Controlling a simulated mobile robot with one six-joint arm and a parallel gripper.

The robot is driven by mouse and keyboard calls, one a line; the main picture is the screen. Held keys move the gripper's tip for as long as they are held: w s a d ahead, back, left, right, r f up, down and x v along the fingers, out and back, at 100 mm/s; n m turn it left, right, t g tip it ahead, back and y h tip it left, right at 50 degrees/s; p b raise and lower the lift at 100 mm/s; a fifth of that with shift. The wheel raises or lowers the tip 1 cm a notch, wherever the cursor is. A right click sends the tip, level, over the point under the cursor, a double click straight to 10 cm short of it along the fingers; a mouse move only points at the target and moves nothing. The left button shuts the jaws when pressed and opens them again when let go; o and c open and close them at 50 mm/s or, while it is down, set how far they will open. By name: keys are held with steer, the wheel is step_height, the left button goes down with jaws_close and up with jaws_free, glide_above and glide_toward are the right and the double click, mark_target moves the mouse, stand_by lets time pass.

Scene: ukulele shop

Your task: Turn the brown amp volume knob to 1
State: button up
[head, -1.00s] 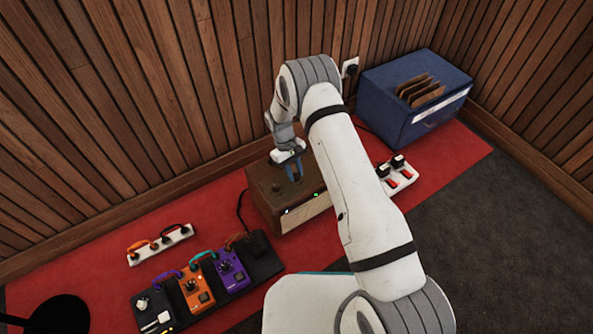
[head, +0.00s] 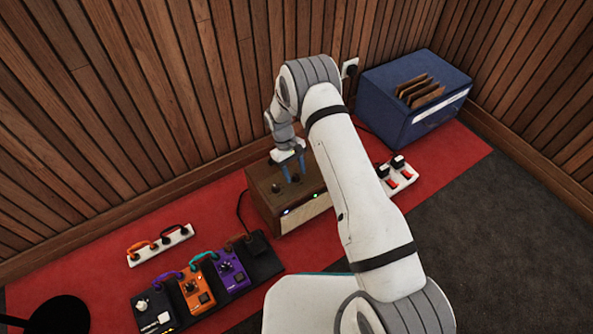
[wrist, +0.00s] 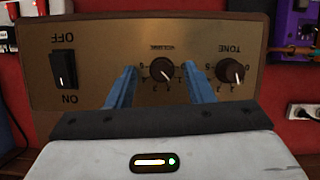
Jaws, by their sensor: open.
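The brown amp (head: 262,207) stands on the red carpet by the wall. Its top panel (wrist: 105,50) shows upside down in the wrist view. The dark volume knob (wrist: 162,69) is at the panel's middle, its pale pointer toward the lower right of the picture. The numbers are too small to read surely. My gripper (head: 292,179) is over the amp's top. In the wrist view, its blue fingers (wrist: 161,84) are open, one on each side of the volume knob, with visible gaps. I cannot tell how far down they reach.
The tone knob (wrist: 230,71) is close to the right finger; an on/off switch (wrist: 63,70) is at left. A pedalboard (head: 155,322), a white power strip (head: 152,255), another strip (head: 400,181) and a blue crate (head: 382,88) surround the amp.

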steer(key=p+v, duration=0.2)
steer(key=v, duration=0.5)
steer(key=shift+r, duration=0.15)
